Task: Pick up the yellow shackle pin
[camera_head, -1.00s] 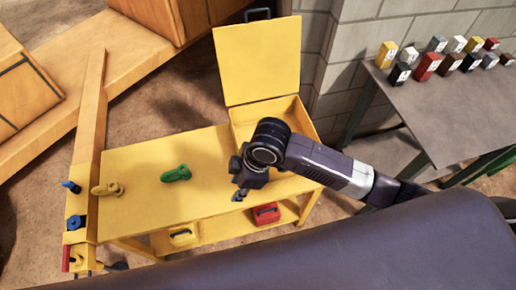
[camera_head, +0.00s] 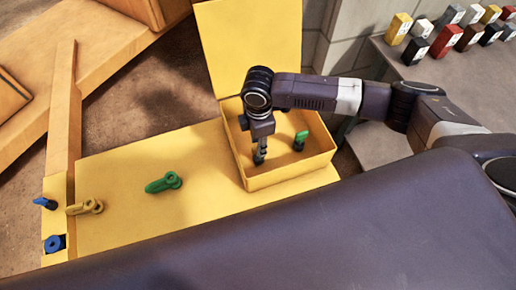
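A yellow shackle (camera_head: 85,207) lies near the left end of the yellow table; I cannot make out a separate yellow pin. A green shackle (camera_head: 164,182) lies right of it on the tabletop. My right gripper (camera_head: 260,158) points down inside the open yellow box (camera_head: 285,178), far right of the yellow shackle. Its fingers are small and dark, and I cannot tell whether they are open or hold anything. A green pin-like piece (camera_head: 300,140) stands in the box, right of the gripper and apart from it. My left gripper is not in view.
A blue pin (camera_head: 45,203) and a blue ring-shaped piece (camera_head: 54,243) sit at the table's left end. The box lid (camera_head: 250,45) stands open behind. A grey table (camera_head: 440,75) with several colored blocks is at right.

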